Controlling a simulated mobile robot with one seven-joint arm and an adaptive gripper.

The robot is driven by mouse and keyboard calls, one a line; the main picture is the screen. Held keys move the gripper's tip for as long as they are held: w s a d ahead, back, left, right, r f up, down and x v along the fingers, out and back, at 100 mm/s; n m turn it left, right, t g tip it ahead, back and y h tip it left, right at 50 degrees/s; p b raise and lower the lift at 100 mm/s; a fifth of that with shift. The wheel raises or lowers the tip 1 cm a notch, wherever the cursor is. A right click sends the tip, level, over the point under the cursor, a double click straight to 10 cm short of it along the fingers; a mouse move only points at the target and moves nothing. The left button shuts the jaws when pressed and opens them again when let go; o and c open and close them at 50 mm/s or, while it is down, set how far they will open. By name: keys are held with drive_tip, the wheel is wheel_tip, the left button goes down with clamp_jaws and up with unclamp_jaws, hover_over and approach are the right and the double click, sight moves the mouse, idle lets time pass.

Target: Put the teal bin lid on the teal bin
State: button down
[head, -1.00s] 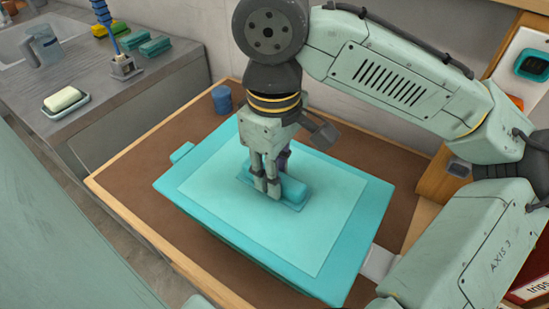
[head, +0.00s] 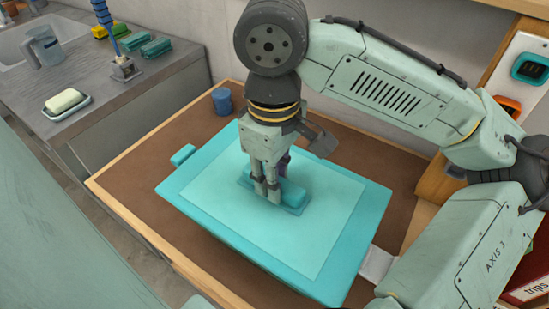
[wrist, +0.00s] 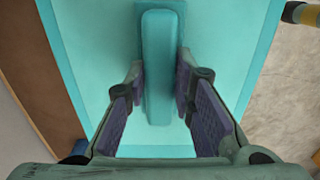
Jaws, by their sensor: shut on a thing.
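The teal bin lid (head: 225,215) is a flat rectangle with a paler inner panel and a raised bar handle (head: 291,195). It lies about level over the brown-topped table. My gripper (head: 266,192) points down at the middle of the lid, shut on the handle. In the wrist view the purple finger pads stand on either side of the handle (wrist: 158,70). The teal bin is mostly or wholly hidden under the lid; a small teal tab (head: 183,154) sticks out at the lid's left. I cannot tell whether the lid touches the bin's rim all round.
The brown table (head: 140,180) has a raised wooden edge. A blue cup (head: 222,100) stands at its back. A grey counter at left holds a soap dish (head: 66,106), a pitcher (head: 43,48) and sponges (head: 155,47). A pale flat piece (head: 378,262) lies right of the lid.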

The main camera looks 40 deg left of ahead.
drive_tip(key=shift+r+p, duration=0.1)
drive_tip(key=shift+p, duration=0.25)
drive_tip(key=shift+f+b, duration=0.45)
drive_tip(key=shift+f, duration=0.35)
idle(0.4)
drive_tip(key=c, duration=1.3)
unclamp_jaws()
drive_tip(key=shift+r, duration=0.1)
drive_tip(key=shift+r+p, duration=1)
drive_tip(key=shift+r, duration=2.9)
drive_tip(key=shift+r, duration=0.15)
